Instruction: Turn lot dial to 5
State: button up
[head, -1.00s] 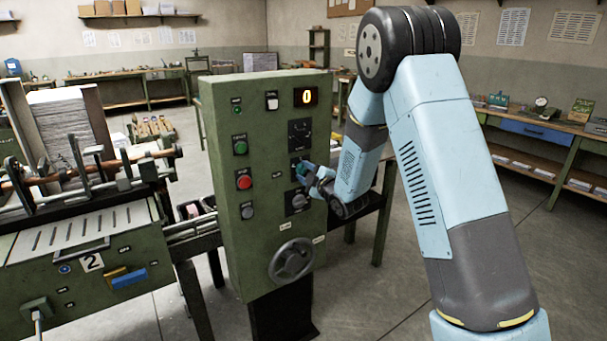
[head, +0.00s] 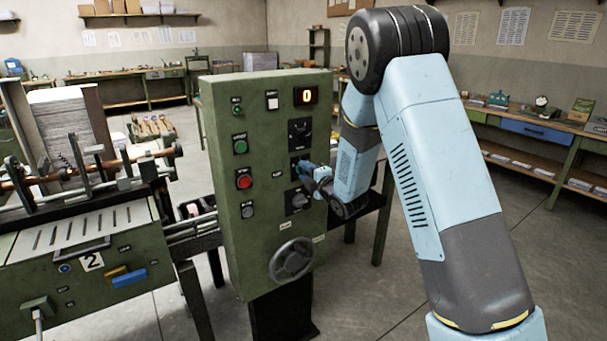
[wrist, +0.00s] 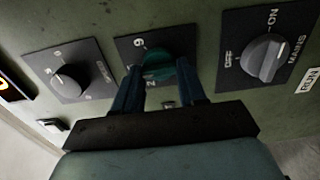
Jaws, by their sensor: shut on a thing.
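A dark green knob (wrist: 157,66) sits on the middle black dial plate (wrist: 128,46) in the wrist view. Numerals show around it, among them one that looks like a 6 or 9 at its upper left. The dial's name is not readable, so I cannot confirm from lettering that it is the lot dial. My gripper (wrist: 160,80) is shut on this knob, one blue finger on each side. In the head view my gripper (head: 309,171) is at the middle dial of the green control panel (head: 268,120), and it hides the knob there.
Another dial (wrist: 70,80) is to the left in the wrist view. The mains switch (wrist: 264,56), marked OFF and ON, is close on the right. The panel also bears a lit display (head: 305,97) reading 0, a red button (head: 244,180) and a handwheel (head: 292,261).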

jog(key=shift+s+a+f, duration=0.1)
jog(key=shift+s+f, duration=0.05)
jog(key=shift+f, duration=0.25)
jog(key=o, duration=1.1)
jog(key=shift+r, duration=0.15)
jog(key=shift+c, duration=0.2)
jog(key=shift+r, duration=0.1)
jog(key=v, duration=1.3)
jog(key=shift+s+d, duration=0.2)
jog(key=shift+d, duration=0.15)
